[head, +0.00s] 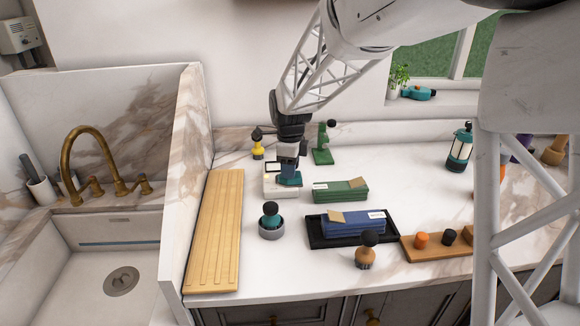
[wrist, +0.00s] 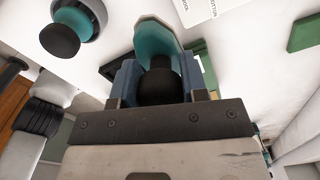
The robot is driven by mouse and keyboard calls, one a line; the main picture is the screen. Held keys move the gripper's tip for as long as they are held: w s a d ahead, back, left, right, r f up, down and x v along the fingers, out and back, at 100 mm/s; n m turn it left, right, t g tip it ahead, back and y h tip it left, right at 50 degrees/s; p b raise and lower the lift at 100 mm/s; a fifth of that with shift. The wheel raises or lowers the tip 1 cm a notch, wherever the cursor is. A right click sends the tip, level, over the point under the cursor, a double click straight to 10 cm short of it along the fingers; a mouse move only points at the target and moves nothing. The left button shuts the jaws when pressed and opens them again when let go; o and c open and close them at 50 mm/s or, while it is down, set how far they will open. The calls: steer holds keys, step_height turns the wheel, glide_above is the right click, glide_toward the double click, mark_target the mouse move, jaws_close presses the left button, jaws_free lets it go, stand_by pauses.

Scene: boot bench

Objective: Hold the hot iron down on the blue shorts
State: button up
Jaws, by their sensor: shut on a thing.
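My gripper (head: 288,168) is shut on a teal iron with a black knob (head: 291,181), at the white boxy device at the back of the counter. In the wrist view the iron's teal body (wrist: 153,38) shows beyond the fingers, with its black knob between them. I cannot tell whether the iron touches the device. The blue shorts (head: 345,228) lie folded, with tan and white labels on top, on a black tray (head: 312,237) to the right and nearer the front. The gripper is well apart from them.
The white device (head: 281,190) has a small screen. A teal, black-knobbed tool (head: 270,213) sits in a grey ring. A green folded stack (head: 345,191) lies behind the tray. A brown, dark-knobbed tool (head: 366,254) stands in front. A wooden board (head: 215,235) lies left.

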stand_by(0.3)
steer(key=shift+s+d+r, duration=0.15)
steer(key=shift+s+d, duration=0.2)
steer(key=shift+d, duration=0.1)
steer(key=s+d+r, duration=0.2)
steer(key=s+d, duration=0.8)
steer(key=s, duration=0.1)
steer(key=shift+s, duration=0.25)
steer(key=shift+f, duration=0.15)
steer(key=shift+f, duration=1.95)
steer(key=shift+f, duration=0.65)
stand_by(3.1)
